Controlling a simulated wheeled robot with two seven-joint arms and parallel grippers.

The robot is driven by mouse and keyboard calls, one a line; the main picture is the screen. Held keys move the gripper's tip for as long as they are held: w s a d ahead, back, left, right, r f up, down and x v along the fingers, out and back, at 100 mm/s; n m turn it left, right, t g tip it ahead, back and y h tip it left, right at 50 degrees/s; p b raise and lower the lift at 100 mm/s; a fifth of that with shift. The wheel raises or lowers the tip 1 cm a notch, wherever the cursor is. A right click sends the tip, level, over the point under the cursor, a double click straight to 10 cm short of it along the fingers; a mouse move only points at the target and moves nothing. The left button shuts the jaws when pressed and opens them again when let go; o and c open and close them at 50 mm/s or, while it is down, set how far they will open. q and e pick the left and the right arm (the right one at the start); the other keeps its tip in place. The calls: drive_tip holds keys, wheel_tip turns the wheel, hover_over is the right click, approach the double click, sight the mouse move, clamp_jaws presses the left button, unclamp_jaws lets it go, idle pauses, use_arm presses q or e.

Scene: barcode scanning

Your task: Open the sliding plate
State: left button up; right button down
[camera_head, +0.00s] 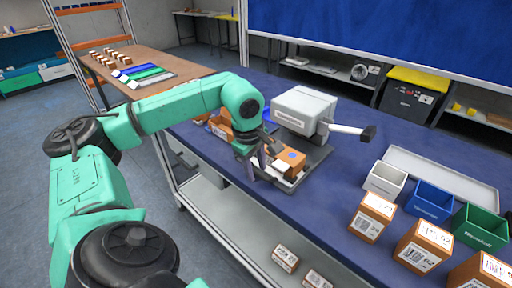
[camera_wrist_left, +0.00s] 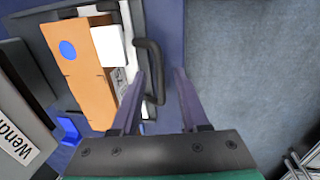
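The sliding plate (camera_wrist_left: 132,52) is a pale plate with a black loop handle (camera_wrist_left: 159,72) on its outer edge in the left wrist view. An orange-brown box (camera_wrist_left: 88,68) with a blue dot and a white block (camera_wrist_left: 110,45) are on or beside it; the box also shows in the head view (camera_head: 291,158). My left gripper (camera_wrist_left: 162,72) is open, with its purple fingers on either side of the handle's outer bar and a gap to the right finger. Contact with the left finger cannot be told. In the head view the left gripper (camera_head: 259,167) partly hides the plate. My right gripper is out of view.
A grey machine (camera_head: 303,108) with a black-tipped lever (camera_head: 348,129) stands behind the plate on the blue table (camera_head: 330,185). White, blue and green bins (camera_head: 433,200) and several labelled boxes (camera_head: 423,246) stand at the right. Floor lies beyond the table's front edge.

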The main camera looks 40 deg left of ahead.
use_arm(q)
wheel_tip(320, 180, up, 14)
drive_tip(key=s+p, duration=0.2)
drive_tip(key=shift+s+r, duration=0.2)
drive_tip(key=shift+s, duration=0.1)
